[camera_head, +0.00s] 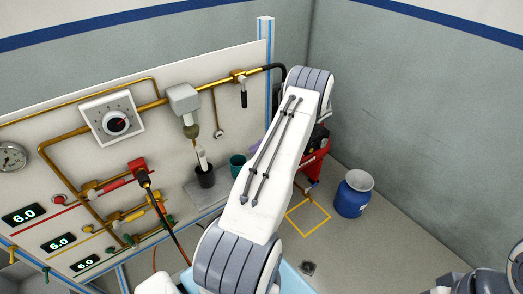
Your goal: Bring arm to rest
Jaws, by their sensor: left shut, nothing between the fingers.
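My left arm crosses the middle of the head view, from a large grey-banded joint at the bottom up to a smaller banded joint near the top centre. Its white link carries two dark rods. I cannot make out the left gripper's fingers; the arm's own links cover the space behind them. At the bottom right corner only some dark grey and white parts of my other arm show, and its gripper is out of the picture.
A wall panel (236,68) with brass pipes, a dial box (112,117) and displays stands at left. Behind my arm is a red machine (317,150). A blue drum (352,198) stands on the floor right of a yellow floor square (326,219).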

